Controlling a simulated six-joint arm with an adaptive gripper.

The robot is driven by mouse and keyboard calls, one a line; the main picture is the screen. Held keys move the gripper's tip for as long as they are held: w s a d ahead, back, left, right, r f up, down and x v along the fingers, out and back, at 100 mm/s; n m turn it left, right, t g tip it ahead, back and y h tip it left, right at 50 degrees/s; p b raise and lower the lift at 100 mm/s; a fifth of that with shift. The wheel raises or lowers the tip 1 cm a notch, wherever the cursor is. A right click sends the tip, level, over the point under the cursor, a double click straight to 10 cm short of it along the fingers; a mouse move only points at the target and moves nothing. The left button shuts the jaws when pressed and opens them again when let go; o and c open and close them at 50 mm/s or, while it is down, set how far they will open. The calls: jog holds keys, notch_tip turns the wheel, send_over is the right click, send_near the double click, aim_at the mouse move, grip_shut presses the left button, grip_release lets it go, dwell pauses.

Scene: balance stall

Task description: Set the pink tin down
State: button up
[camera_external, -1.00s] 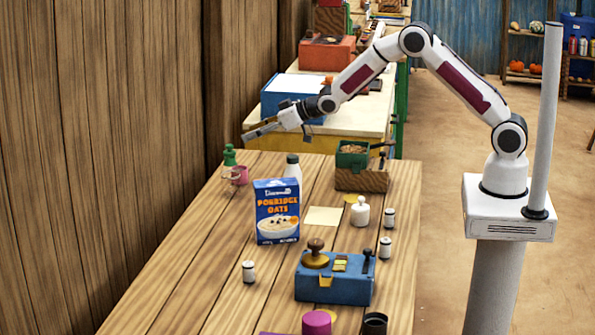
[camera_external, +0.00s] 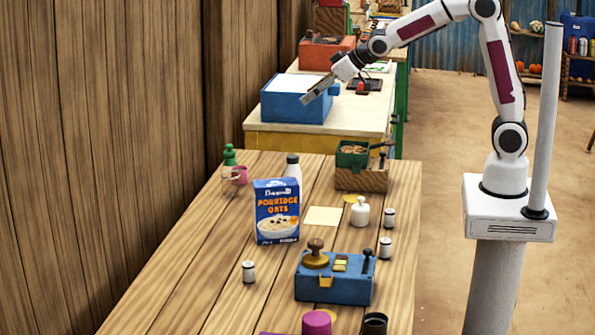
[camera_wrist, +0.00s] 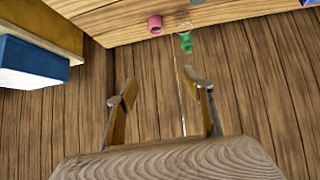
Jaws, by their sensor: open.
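The small pink tin (camera_external: 240,175) is on the wooden table near its far left edge, beside a green bottle (camera_external: 229,158). Nothing holds it. In the wrist view the pink tin (camera_wrist: 155,25) shows at the upper middle, at the table's edge, beside the green bottle (camera_wrist: 187,44). My gripper (camera_external: 318,92) is raised over the area of the blue box on the back table, well apart from the tin. In the wrist view my gripper (camera_wrist: 166,90) has its two fingers spread, with nothing between them.
A blue box (camera_external: 296,103) stands on the back table under my gripper. A porridge oats box (camera_external: 276,211), white bottle (camera_external: 293,168) and blue device (camera_external: 334,279) stand on the front table. A plank wall rises at left. A magenta cylinder (camera_external: 316,322) is at the front.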

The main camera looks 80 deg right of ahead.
jog(key=s+a+g, duration=0.2)
jog(key=s+a, duration=0.1)
jog(key=s, duration=1.6)
jog(key=s+a+f+g+y, duration=0.1)
jog(key=s+a+g, duration=0.1)
jog(key=s, duration=1.7)
jog(key=shift+s+a+n, duration=0.2)
jog(key=shift+a+n, duration=0.1)
jog(key=shift+a, duration=0.2)
